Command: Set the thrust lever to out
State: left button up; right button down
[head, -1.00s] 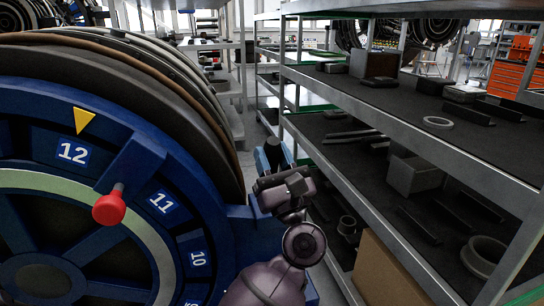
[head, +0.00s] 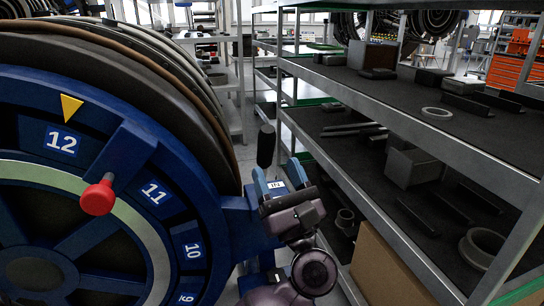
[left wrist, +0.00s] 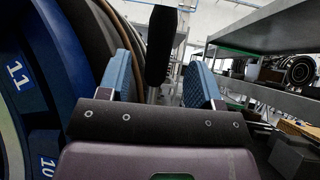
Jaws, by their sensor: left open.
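The thrust lever (head: 265,147) has a black upright grip and stands beside the big blue wheel housing, just beyond my left gripper (head: 276,168). A small white plate reading "IN" (head: 276,185) shows between the blue fingers. My left gripper is open. In the left wrist view, the lever's black grip (left wrist: 161,45) rises on a thin rod, seen between the two blue fingers (left wrist: 161,75). It looks apart from both fingers; its exact distance is unclear. The lever's base is hidden behind the gripper. My right gripper is out of view.
A blue numbered wheel (head: 155,192) with a red knob (head: 98,195) and a yellow pointer (head: 71,107) fills the left. Metal shelving (head: 420,150) with grey parts stands close on the right. A cardboard box (head: 383,268) is low there. A narrow aisle lies beyond the lever.

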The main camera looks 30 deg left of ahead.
pick_arm(q)
jog(key=shift+b+v, duration=0.4)
jog(key=shift+v, duration=2.25)
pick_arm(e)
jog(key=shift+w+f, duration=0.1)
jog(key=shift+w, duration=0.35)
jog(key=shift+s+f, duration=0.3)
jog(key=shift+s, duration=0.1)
pick_arm(q)
jog(key=s+d+f+n+t+h+p, duration=0.15)
jog(key=f+n+t+h, duration=0.25)
jog(key=f+n+h, duration=0.75)
jog(key=s+f+n+t+h+p, duration=0.2)
jog(key=f+n+t+h, duration=0.25)
jog(key=n+h, duration=1.3)
jog(key=s+a+f+m+g+y, duration=0.3)
jog(key=s+f+g, duration=0.2)
jog(key=s+f, duration=0.2)
jog(key=s+a+f+m+g+y+p, duration=0.1)
jog(key=s+a+f+m+g+y, duration=0.2)
jog(key=s+f, duration=0.4)
notch_tip(320, 180, down, 4)
jog(key=shift+s+a+f+m+g, duration=0.15)
jog(key=shift+a+m+g, duration=0.4)
jog(key=shift+g, duration=0.7)
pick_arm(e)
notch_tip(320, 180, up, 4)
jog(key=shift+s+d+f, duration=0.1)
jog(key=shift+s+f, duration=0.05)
